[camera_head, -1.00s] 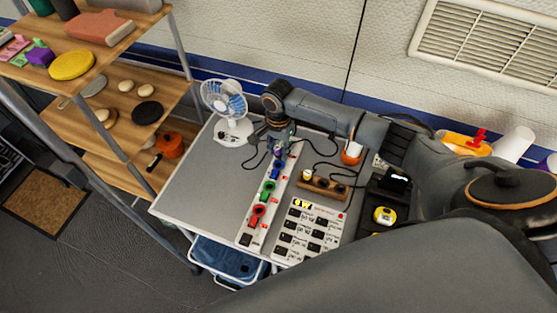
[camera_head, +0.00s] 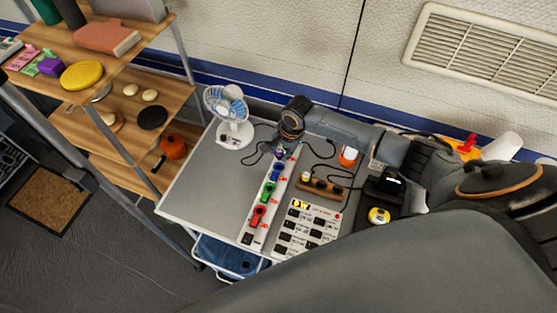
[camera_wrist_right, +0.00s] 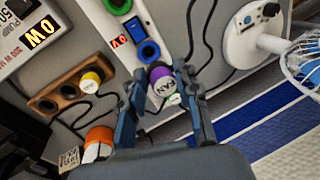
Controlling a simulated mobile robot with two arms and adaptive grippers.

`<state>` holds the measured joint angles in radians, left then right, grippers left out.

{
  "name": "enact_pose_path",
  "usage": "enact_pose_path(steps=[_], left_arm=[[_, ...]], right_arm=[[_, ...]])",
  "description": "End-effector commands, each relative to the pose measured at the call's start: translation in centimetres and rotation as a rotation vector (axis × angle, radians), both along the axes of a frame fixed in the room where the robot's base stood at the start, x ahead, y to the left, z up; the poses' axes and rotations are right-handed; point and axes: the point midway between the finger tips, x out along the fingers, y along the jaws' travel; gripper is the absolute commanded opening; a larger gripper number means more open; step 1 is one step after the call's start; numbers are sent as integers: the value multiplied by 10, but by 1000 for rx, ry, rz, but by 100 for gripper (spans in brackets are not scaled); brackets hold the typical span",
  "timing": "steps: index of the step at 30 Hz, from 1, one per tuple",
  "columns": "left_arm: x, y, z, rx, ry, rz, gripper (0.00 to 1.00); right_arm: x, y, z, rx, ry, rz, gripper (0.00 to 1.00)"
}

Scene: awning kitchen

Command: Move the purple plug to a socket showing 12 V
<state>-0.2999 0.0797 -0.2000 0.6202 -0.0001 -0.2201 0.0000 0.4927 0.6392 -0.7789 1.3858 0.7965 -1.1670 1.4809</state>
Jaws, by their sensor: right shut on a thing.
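The purple plug (camera_wrist_right: 162,78), with a white lettered end, is between the fingers of my right gripper (camera_wrist_right: 164,92) in the right wrist view. The gripper is shut on it. In the head view my right gripper (camera_head: 284,146) is at the far end of a white socket strip (camera_head: 251,224). The strip has blue (camera_head: 277,170), green (camera_head: 268,193) and red (camera_head: 258,216) sockets, with small red displays beside them. My left gripper is not in view.
A white fan (camera_head: 231,130) stands at the table's back left. A wooden socket block (camera_head: 321,188) with a yellow plug and a panel (camera_head: 306,232) reading 0 W lie right of the strip. Black cables lie behind. The grey tabletop (camera_head: 217,178) left of the strip is clear.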

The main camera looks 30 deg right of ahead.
Motion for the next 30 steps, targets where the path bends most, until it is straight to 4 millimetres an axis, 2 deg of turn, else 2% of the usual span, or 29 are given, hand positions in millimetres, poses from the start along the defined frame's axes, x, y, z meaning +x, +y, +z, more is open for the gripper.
enact_pose_path(steps=[6,12,18,30], left_arm=[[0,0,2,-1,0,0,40],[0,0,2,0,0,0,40],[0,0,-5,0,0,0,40],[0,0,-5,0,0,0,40]], right_arm=[[-32,38,-1,5,-3,6,0],[-58,68,0,4,-3,4,0],[-57,67,-27,2,-2,-1,0],[-57,66,-32,0,-2,1,0]])
